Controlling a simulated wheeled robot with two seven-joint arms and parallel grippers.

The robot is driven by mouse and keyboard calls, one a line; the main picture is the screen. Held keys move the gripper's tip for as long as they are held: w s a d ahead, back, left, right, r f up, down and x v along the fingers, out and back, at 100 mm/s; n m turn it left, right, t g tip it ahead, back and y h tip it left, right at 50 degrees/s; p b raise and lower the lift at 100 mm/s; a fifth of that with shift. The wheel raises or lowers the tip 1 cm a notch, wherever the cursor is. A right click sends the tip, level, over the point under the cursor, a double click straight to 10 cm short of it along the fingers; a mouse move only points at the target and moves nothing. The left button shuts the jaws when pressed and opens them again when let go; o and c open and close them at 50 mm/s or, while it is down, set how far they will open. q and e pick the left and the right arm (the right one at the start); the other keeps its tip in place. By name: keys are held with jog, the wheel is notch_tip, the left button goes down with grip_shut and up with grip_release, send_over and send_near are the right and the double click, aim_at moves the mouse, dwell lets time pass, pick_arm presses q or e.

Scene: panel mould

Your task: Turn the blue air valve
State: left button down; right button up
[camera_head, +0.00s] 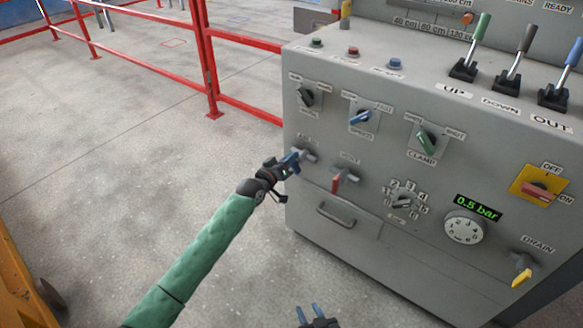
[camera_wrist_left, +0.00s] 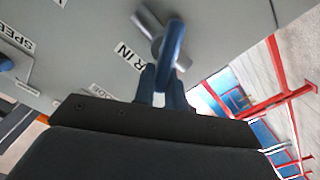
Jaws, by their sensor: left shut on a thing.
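The blue air valve has a grey body (camera_head: 309,155) on the left of the grey panel's front, under the selector knobs. Its blue lever (camera_wrist_left: 173,42) shows clearly in the left wrist view, pointing toward my fingers. My left gripper (camera_head: 289,163) is at the valve, shut on the blue lever. In the left wrist view the fingers (camera_wrist_left: 164,84) sit on both sides of the lever's end. The head view hides most of the lever behind the fingers. My right gripper (camera_head: 309,310) is at the bottom edge, fingers apart and empty, away from the panel.
A red-handled valve (camera_head: 337,183) sits just right of the blue one, with a drawer handle (camera_head: 336,215) below. A blue speed knob (camera_head: 360,117) and green clamp knob (camera_head: 427,141) are above. A yellow drain lever (camera_head: 521,277) is far right.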

pick_arm(q)
jog(key=shift+w+a+n, duration=0.15)
jog(key=shift+n, duration=0.75)
jog(key=shift+a+f+n+p, duration=0.1)
jog(key=shift+f+n+p, duration=0.2)
jog(key=shift+n, duration=0.7)
jog(key=shift+w+a+f+n, duration=0.1)
jog(key=shift+f+n, duration=0.1)
jog(key=shift+n, duration=0.7)
jog(key=shift+w+a+f+n, duration=0.1)
jog(key=shift+f+n, duration=0.05)
jog(key=shift+n, duration=0.75)
